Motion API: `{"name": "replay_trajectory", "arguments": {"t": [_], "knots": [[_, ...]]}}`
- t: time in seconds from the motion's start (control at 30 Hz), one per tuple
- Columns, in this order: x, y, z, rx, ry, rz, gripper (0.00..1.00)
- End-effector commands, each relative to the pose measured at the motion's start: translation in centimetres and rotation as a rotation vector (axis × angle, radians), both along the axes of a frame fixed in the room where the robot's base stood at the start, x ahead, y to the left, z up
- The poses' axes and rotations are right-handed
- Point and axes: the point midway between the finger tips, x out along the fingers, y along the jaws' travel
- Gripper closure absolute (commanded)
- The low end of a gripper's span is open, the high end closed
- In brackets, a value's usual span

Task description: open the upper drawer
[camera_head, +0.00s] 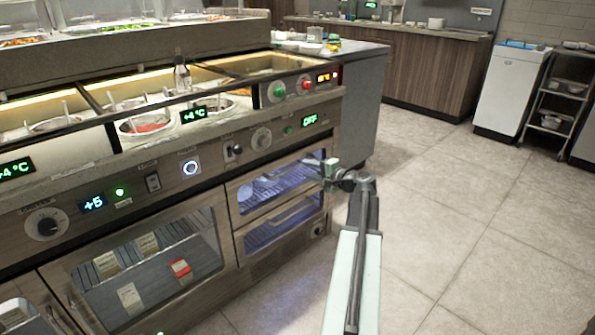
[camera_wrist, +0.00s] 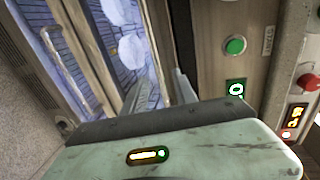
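The upper drawer (camera_head: 262,194) is at the right end of the steel counter front in the head view, with a window and a blue-lit inside. It also shows in the wrist view (camera_wrist: 150,95), turned on its side, with pale round dishes behind the front. I cannot tell if it stands slightly open. My gripper (camera_head: 330,168) is close to the right end of this drawer in the head view; I cannot tell if it touches.
The lower drawer (camera_head: 283,226) is directly below, with a bar handle (camera_wrist: 62,70) in the wrist view. A control panel with a green button (camera_wrist: 235,45) lies above the drawers. Open tiled floor (camera_head: 440,230) lies to the right. A white cabinet (camera_head: 508,92) stands farther back.

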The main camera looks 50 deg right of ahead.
Motion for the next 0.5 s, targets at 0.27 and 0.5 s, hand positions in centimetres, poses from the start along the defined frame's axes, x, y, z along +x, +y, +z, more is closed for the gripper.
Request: {"name": "replay_trajectory", "arguments": {"t": [0.27, 0.5], "knots": [[4.6, -0.9, -1.3, -0.002, 0.002, -0.006, 0.66], [6.1, -1.0, -1.4, -0.001, 0.002, -0.008, 0.66]]}}
